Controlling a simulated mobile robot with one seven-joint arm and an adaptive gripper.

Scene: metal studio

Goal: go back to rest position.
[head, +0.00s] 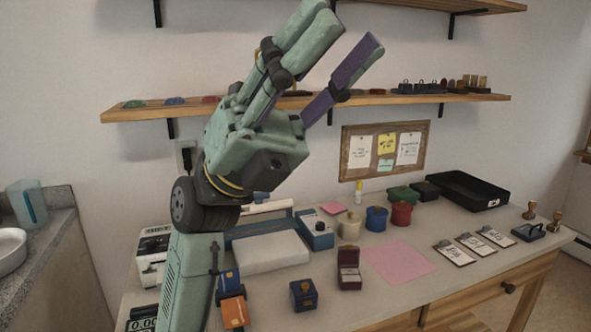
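My gripper (343,32) is raised high in the head view, in front of the wall and the upper shelf. Its fingers point up and to the right. They stand apart with a clear gap and nothing between them, so it is open and empty. My arm rises from the bottom left of the picture, bends at the wrist, and hides part of the desk's left side and of the wall shelf.
The desk (455,268) holds a maroon box (349,270), a dark blue box (303,295), a pink sheet (398,262), lidded pots, clipboards and a black tray (468,190). A wooden shelf (400,98) with small items runs behind my gripper. A stone counter (45,240) stands left.

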